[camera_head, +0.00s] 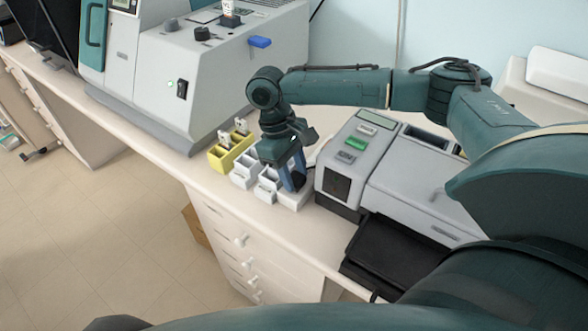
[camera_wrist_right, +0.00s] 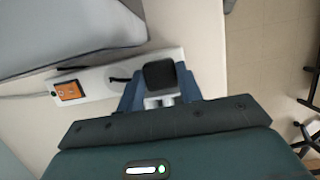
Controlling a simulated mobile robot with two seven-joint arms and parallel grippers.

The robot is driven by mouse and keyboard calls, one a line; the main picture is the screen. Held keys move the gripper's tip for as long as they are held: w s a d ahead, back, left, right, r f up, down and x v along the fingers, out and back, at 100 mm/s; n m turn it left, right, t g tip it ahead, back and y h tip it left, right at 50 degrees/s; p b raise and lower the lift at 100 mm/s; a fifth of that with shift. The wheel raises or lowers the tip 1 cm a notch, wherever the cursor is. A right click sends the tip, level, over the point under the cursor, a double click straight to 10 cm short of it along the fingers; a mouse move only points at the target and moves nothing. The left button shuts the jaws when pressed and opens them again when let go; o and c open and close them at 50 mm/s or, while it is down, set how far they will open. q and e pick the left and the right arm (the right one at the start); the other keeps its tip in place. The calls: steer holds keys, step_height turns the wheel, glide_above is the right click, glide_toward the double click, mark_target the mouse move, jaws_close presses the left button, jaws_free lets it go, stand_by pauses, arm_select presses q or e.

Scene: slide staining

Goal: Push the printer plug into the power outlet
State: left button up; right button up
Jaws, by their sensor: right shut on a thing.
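My right gripper (camera_head: 294,184) points down at the white power strip (camera_head: 295,201) on the counter, left of the printer (camera_head: 341,172). In the right wrist view, the gripper (camera_wrist_right: 161,84) is shut on the black plug (camera_wrist_right: 159,73), one blue finger on each side. The plug is over the right end of the power strip (camera_wrist_right: 95,84). Whether it is seated in an outlet or just above it cannot be told, as its underside is hidden. The strip also shows an orange switch (camera_wrist_right: 69,91) and a round outlet (camera_wrist_right: 119,75). My left gripper is not in view.
The printer's black tray (camera_head: 388,258) juts toward the counter's front edge. A large grey machine (camera_head: 212,77) stands at the back left.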

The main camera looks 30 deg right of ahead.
steer(key=shift+f, duration=0.35)
steer(key=o, duration=1)
steer(key=shift+w+r, duration=0.15)
steer(key=shift+r, duration=0.15)
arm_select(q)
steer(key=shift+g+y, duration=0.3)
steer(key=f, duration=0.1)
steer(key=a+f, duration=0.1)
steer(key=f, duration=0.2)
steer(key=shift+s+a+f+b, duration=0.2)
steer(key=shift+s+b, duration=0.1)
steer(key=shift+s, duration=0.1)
arm_select(e)
steer(key=v, duration=1.2)
steer(key=shift+a+r, duration=0.15)
steer(key=shift+r, duration=0.1)
